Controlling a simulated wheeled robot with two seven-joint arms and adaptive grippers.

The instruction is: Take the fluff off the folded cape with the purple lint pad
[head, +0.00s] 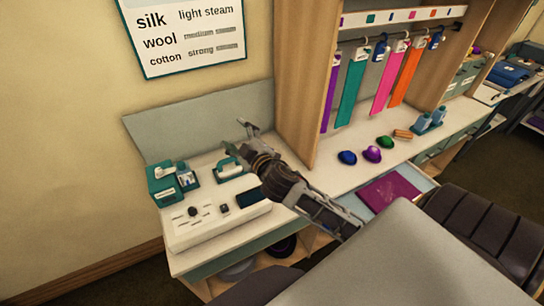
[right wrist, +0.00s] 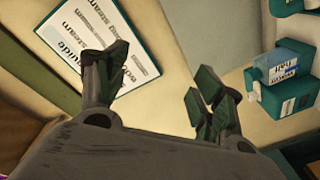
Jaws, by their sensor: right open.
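The purple lint pad (head: 372,154) is a small rounded purple thing on the counter, between a blue one and a green one. My right gripper (head: 241,138) is open and empty above the left counter, well left of the pad and cape. In the right wrist view its two fingers (right wrist: 160,88) stand wide apart with nothing between them. My left gripper is not in view.
A wooden divider (head: 305,85) rises between the counters. Colored strips (head: 352,90) hang behind.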

